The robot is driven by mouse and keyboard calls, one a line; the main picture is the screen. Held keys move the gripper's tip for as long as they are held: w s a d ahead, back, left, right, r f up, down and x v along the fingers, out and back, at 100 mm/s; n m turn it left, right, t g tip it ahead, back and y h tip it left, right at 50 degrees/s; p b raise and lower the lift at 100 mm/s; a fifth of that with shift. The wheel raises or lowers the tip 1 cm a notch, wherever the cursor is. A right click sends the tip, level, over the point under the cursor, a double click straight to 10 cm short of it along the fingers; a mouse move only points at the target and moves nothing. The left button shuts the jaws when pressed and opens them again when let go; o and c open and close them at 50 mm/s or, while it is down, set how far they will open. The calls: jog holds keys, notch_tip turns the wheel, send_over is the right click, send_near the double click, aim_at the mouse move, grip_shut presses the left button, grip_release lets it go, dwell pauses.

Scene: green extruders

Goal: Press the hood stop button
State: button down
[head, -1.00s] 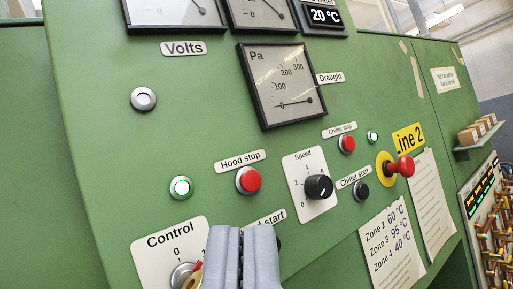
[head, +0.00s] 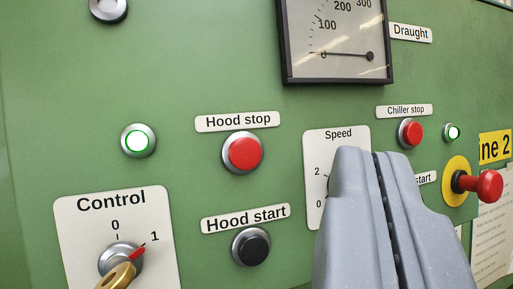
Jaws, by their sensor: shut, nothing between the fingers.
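The hood stop button (head: 245,153) is a red round button in a silver ring, under a white label (head: 237,121) reading "Hood stop", left of the middle of the green panel. My gripper (head: 374,155) is grey, with its two fingers together and empty. It shows at the lower right, to the right of the hood stop button and apart from it in the picture. It covers most of the Speed plate and its knob. A green lamp (head: 138,141) is lit left of the button.
The black hood start button (head: 251,247) sits below. The Control switch (head: 120,260) with a key is at lower left. The red chiller stop button (head: 410,133) and a red mushroom button (head: 488,185) on a yellow disc are at right. The draught gauge (head: 335,45) is above.

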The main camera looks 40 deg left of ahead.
aim_at(245, 153)
jog(key=shift+w+a+b, duration=0.1)
jog(key=shift+w+a, duration=0.7)
jog(key=shift+a, duration=0.45)
jog(key=shift+w+a+b, duration=0.1)
jog(key=shift+w+a, duration=0.7)
jog(key=shift+a, duration=0.5)
jog(key=shift+w+a+b, duration=0.1)
jog(key=shift+w+a, duration=0.7)
jog(key=shift+a, duration=0.45)
jog(key=shift+w+a+r, duration=0.1)
jog(key=shift+w+a, duration=0.1)
jog(key=shift+a, duration=0.15)
jog(key=shift+w+a, duration=0.2)
jog(key=shift+a, duration=0.15)
jog(key=shift+d, duration=0.15)
jog(key=shift+s+d, duration=0.45)
jog(key=shift+d, duration=0.1)
dwell(0.4)
